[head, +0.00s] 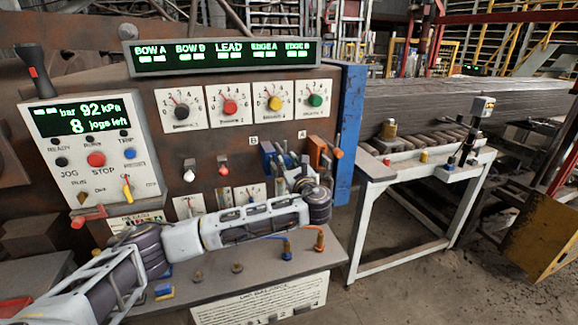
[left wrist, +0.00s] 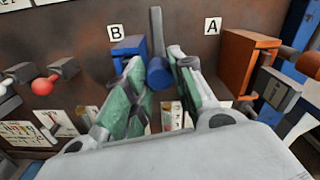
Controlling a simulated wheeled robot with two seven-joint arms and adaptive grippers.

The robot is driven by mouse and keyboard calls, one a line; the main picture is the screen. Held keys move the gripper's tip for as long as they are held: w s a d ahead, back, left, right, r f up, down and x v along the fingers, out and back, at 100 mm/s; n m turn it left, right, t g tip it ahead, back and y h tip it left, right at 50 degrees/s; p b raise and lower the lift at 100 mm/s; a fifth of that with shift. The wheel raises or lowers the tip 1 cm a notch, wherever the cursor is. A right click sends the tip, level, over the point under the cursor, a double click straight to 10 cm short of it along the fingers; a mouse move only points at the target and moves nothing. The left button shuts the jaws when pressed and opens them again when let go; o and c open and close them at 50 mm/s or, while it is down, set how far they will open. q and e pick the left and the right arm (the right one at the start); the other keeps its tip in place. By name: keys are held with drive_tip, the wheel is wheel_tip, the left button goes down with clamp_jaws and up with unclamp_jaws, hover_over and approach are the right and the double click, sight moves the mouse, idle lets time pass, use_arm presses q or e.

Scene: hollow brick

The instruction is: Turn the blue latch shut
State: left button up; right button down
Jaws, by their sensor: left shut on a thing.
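The blue latch (head: 267,155) is on the rusty panel, just below the label B. In the left wrist view it shows as a blue block (left wrist: 127,47) with a round blue knob (left wrist: 158,73) and a grey bar standing upright beside it. My left gripper (head: 288,168) reaches the latch from the front. In the left wrist view its green-padded fingers (left wrist: 162,86) stand on either side of the blue knob and are shut on it. The fingers hide part of the latch in the head view. My right gripper is in neither view.
An orange latch (head: 318,152) by label A (left wrist: 212,27) is close on the right of my fingers. A red-knobbed lever (left wrist: 45,85) is to the left. Below my forearm is a ledge with blue and orange plugs (head: 287,252). A blue post (head: 350,130) bounds the panel.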

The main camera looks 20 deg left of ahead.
use_arm(q)
drive_tip(key=n+b, duration=0.1)
drive_tip(key=n, duration=0.3)
drive_tip(key=shift+f+b, duration=0.2)
drive_tip(key=shift+b, duration=0.2)
drive_tip(key=shift+n, duration=0.5)
drive_tip(key=n+b, duration=0.2)
drive_tip(key=n, duration=0.1)
drive_tip(key=shift+d+n, duration=0.1)
drive_tip(key=shift+n, duration=0.2)
drive_tip(key=n+b, duration=0.2)
drive_tip(key=shift+n, duration=0.3)
drive_tip(key=shift+n+b, duration=0.6)
drive_tip(key=shift+n, duration=0.4)
drive_tip(key=n+b, duration=0.1)
drive_tip(key=n, duration=0.2)
drive_tip(key=shift+b, duration=0.4)
drive_tip(key=shift+r+n+b, duration=0.1)
drive_tip(key=shift+n+b, duration=0.35)
drive_tip(key=shift+n, duration=0.35)
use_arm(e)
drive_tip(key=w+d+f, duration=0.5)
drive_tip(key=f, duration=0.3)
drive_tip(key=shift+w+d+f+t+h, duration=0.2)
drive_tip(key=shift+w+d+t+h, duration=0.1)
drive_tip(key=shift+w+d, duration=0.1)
